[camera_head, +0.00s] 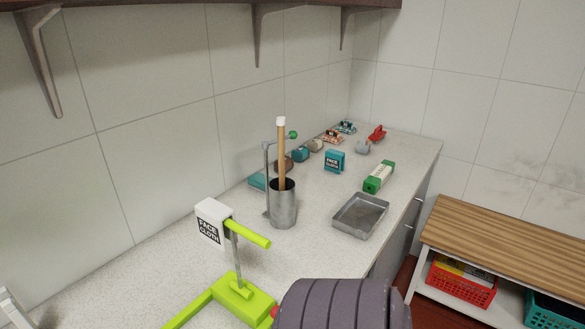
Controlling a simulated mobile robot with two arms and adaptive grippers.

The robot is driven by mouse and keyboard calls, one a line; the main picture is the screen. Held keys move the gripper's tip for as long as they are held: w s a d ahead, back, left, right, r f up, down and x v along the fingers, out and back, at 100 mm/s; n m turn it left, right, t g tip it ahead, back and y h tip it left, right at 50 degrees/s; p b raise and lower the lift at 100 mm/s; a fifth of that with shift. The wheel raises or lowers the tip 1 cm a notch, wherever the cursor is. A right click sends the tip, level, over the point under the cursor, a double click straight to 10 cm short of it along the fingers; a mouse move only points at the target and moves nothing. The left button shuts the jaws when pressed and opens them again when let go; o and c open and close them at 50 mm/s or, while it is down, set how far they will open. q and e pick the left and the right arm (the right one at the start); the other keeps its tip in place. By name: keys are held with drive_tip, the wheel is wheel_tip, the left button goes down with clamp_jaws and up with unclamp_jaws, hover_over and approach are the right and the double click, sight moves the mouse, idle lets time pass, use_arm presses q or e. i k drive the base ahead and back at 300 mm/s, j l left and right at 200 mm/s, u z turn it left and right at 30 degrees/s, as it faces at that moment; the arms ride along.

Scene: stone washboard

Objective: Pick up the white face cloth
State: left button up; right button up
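The white face cloth (208,223) is a small white pack with a black "FACE CLOTH" label. It stands upright on the speckled stone counter at the left, near the tiled wall. A lime-green tool (238,292) stands just in front of it, with a thin metal rod. The tool's upper handle (250,234) overlaps the pack's right edge in the picture. I cannot tell whether they touch. A teal pack (335,161) also labelled "FACE CLOTH" stands farther back.
A metal cup (283,208) holding a wooden-handled brush stands right of the white pack. A grey metal tray (361,217) and a green-and-white box (379,177) lie beyond. A wooden-topped shelf (505,240) stands at right.

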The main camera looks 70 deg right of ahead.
sight(210, 213)
drive_tip(key=k+l+z, duration=0.1)
drive_tip(key=z, duration=1.55)
drive_tip(key=k+j+z, duration=0.1)
drive_tip(key=z, duration=0.3)
drive_tip(key=k+z, duration=0.25)
drive_tip(key=z, duration=0.2)
drive_tip(key=k+z, duration=0.2)
drive_tip(key=z, duration=0.2)
